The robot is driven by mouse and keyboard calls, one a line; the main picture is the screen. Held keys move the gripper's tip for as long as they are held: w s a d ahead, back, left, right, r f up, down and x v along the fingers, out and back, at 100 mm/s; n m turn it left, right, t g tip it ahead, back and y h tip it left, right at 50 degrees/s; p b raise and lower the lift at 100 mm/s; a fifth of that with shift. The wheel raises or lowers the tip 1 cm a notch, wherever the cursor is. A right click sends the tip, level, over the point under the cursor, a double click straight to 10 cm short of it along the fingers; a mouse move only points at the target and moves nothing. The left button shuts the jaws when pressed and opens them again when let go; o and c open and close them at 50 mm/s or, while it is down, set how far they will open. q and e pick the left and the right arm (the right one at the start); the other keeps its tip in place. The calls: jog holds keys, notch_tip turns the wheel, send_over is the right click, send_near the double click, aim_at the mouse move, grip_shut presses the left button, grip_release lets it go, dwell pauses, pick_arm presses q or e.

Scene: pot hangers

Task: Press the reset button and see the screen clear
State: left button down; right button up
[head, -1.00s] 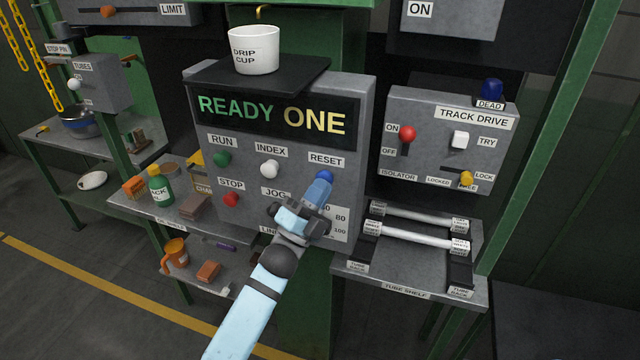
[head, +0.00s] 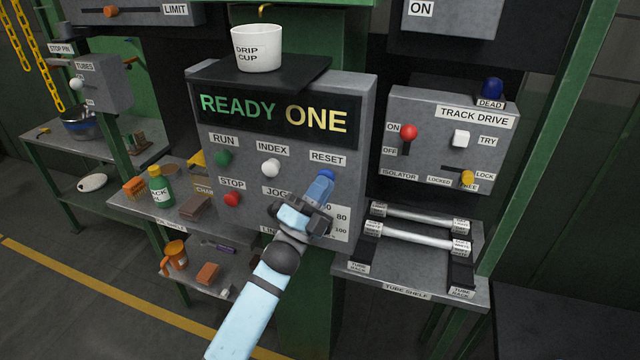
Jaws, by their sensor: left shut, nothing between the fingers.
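The grey control panel (head: 363,130) stands in the middle, and its screen (head: 272,114) reads READY ONE. The blue reset button (head: 327,174) sits under the RESET label (head: 328,159) on the panel's right side. My left gripper (head: 322,186) is shut and empty, its fingertips at the lower part of the blue button. The fingers hide part of the button, and I cannot tell whether they touch it or press it in. My right gripper is not in view.
Near the reset button are the white INDEX button (head: 270,168), green RUN button (head: 222,157) and red STOP button (head: 232,199). A white drip cup (head: 257,50) stands on top of the panel. The track drive box (head: 440,150) and tube shelf (head: 405,276) are at the right.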

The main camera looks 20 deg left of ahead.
pick_arm(q)
jog(key=shift+w+f, duration=0.15)
jog(key=shift+f, duration=0.1)
jog(key=s, duration=0.1)
jog(key=s+p, duration=0.1)
jog(key=s, duration=0.3)
jog(key=shift+s+f, duration=0.1)
jog(key=shift+f, duration=0.15)
dwell(0.6)
jog(key=s+p, duration=0.1)
jog(key=s, duration=0.9)
jog(key=shift+a, duration=0.2)
